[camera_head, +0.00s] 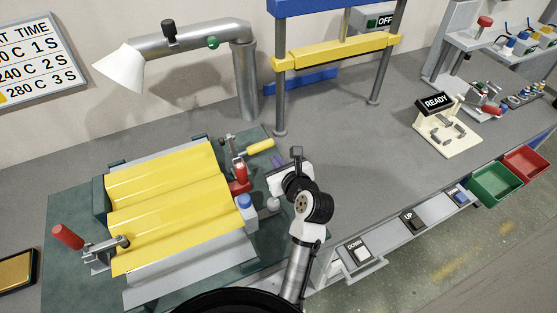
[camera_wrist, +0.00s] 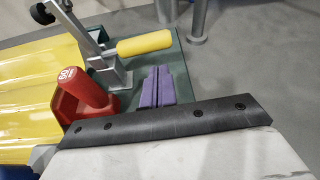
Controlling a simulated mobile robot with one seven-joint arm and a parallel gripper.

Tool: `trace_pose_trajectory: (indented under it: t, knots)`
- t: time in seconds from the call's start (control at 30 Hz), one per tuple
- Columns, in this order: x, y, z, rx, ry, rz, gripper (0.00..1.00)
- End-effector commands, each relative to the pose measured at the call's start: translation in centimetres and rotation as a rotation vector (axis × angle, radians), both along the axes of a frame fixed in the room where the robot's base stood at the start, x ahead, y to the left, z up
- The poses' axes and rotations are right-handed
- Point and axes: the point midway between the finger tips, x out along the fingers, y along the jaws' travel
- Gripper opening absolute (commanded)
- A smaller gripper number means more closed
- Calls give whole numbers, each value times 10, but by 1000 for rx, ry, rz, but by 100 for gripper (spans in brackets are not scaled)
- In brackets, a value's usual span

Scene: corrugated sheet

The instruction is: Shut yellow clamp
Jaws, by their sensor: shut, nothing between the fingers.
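The yellow clamp has a yellow handle (camera_head: 260,146) and stands at the back right corner of the fixture. In the wrist view its handle (camera_wrist: 145,43) sticks out sideways to the right, away from the sheet. Its metal arm with a black tip (camera_wrist: 42,12) looks raised. The yellow corrugated sheet (camera_head: 165,195) lies in the fixture. My gripper (camera_head: 277,162) is right of the fixture and nearer than the handle. In the wrist view its two purple fingers (camera_wrist: 152,88) lie together, empty, below the handle and apart from it.
A red knob-like part (camera_wrist: 92,95) stands left of my fingers, close to the clamp. A red-handled clamp (camera_head: 68,237) sits at the fixture's front left.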

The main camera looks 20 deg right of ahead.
Motion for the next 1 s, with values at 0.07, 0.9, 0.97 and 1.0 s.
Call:
trace_pose_trajectory:
  t: [0.07,0.9,0.97,1.0]
  knots:
    - [15,1,-3,0,1,3,0]
    - [58,0,-20,-7,0,2,0]
    - [59,0,-20,-11,0,2,0]
    - [61,0,-20,-15,0,2,0]
